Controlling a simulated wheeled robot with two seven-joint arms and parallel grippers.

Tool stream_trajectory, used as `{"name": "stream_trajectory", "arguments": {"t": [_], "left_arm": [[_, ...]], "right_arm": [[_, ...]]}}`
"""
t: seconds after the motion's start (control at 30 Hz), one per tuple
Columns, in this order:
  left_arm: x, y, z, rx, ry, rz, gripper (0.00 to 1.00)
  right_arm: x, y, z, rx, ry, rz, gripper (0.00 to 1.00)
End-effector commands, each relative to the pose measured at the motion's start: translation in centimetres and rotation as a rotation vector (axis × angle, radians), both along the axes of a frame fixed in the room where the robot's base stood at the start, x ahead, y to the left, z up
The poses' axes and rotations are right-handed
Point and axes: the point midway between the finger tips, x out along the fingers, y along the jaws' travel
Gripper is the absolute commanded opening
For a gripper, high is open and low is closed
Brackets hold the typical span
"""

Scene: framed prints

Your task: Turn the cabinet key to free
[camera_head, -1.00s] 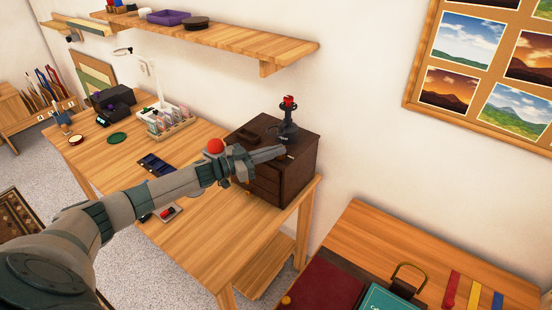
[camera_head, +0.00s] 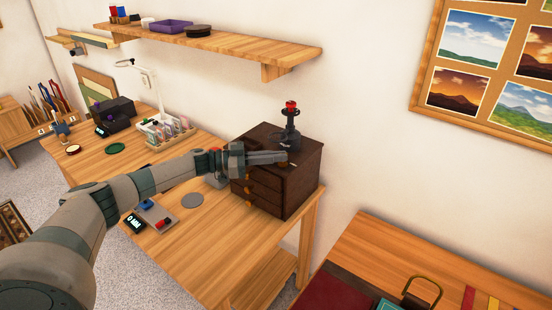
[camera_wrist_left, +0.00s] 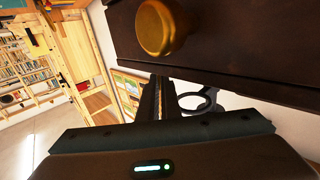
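The dark wood cabinet (camera_head: 292,190) stands at the right end of the wooden workbench, with drawers and brass knobs on its front. My left gripper (camera_head: 284,157) reaches in from the left, with its fingers over the cabinet top beside a black stand (camera_head: 290,137) with a red top. A small brass-coloured bit shows by the fingertips; I cannot tell whether it is the key. In the left wrist view, a brass knob (camera_wrist_left: 160,27) on a dark front is close above the fingers (camera_wrist_left: 160,98), beside a dark ring (camera_wrist_left: 207,98). Finger opening is unclear. My right gripper is out of view.
A wall shelf (camera_head: 220,38) hangs above the workbench (camera_head: 180,230). A second table (camera_head: 410,260) stands at the lower right.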

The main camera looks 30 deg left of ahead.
Motion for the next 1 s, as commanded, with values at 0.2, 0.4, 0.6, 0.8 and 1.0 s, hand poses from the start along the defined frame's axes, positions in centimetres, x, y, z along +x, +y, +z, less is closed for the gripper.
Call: {"name": "stream_trajectory", "arguments": {"t": [0.2,0.4,0.6,0.8,1.0], "left_arm": [[0.0,0.0,0.0,0.000,-0.001,0.001,0.23],[0.0,0.0,0.0,-0.001,-0.001,0.001,0.23],[-0.1,0.2,0.0,0.000,0.000,0.001,0.23],[-1.0,1.5,-0.1,0.001,0.001,0.003,0.23],[-2.9,4.1,-0.2,0.002,0.003,0.003,0.23]], "right_arm": [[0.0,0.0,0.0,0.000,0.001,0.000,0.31],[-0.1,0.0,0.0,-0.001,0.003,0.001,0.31],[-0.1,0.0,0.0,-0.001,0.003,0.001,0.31],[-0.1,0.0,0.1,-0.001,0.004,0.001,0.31],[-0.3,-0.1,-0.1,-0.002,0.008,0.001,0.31]]}}
